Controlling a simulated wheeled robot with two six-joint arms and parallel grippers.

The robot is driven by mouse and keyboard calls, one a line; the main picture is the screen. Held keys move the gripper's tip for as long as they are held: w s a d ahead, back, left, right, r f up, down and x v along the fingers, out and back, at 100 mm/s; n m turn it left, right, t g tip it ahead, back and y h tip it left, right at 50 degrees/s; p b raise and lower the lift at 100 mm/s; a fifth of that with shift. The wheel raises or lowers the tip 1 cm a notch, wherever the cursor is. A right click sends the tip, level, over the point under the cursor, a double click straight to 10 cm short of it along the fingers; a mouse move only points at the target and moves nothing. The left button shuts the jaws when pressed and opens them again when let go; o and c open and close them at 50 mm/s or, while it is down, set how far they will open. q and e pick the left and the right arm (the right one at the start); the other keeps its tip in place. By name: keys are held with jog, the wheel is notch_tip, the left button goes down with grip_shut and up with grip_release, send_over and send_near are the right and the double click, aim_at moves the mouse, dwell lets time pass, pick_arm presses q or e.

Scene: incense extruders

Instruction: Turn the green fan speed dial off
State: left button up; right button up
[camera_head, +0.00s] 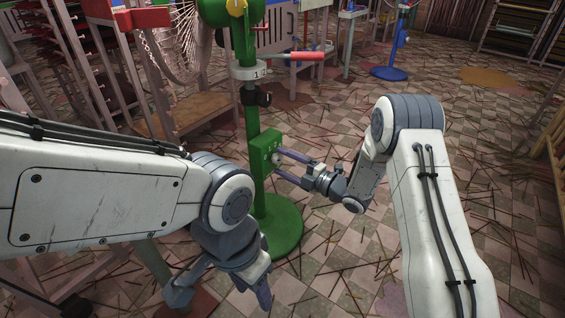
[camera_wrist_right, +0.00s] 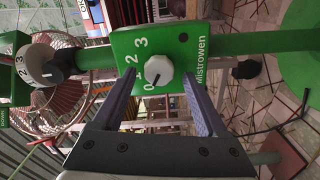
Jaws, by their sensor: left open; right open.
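The green fan's control box (camera_head: 263,152) is on its green post. In the right wrist view the box (camera_wrist_right: 185,72) carries a white dial (camera_wrist_right: 159,72) marked 0 to 3. A short dark mark on the dial points to the lower left, near the 0; its exact setting is hard to tell. My right gripper (camera_head: 279,165) is open at the box. Its fingers (camera_wrist_right: 158,85) stand on either side of the dial, with gaps on both sides; contact is not visible. My left gripper (camera_head: 223,296) is open and empty, low in front of the green round base (camera_head: 278,224).
Wooden racks (camera_head: 110,75) stand at the left. A blue stand (camera_head: 389,73) is at the back. Tiled floor (camera_head: 500,150) with scattered sticks is open at the right.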

jog(key=p+v, duration=0.4)
jog(key=v, duration=0.6)
jog(key=w+a+r+m+g+h+p, duration=0.1)
jog(key=w+a+r+m+h+p, duration=0.3)
jog(key=r, duration=0.3)
jog(key=s+a+r+m+g+h+p, duration=0.1)
jog(key=s+r+m+g+h+p, duration=0.1)
jog(key=s+r+m+h+p, duration=0.35)
jog(key=s+d+r+m+g+h+p, duration=0.15)
jog(key=s+r+m+g, duration=0.35)
jog(key=s, duration=1)
jog(key=s+r+m+g+h+p, duration=0.25)
jog(key=s+r+m, duration=0.4)
jog(key=s, duration=0.95)
notch_tip(320, 180, up, 39)
jog(key=n+p, duration=0.1)
jog(key=p, duration=3.7)
jog(key=shift+s+n, duration=0.25)
jog(key=shift+n, duration=0.05)
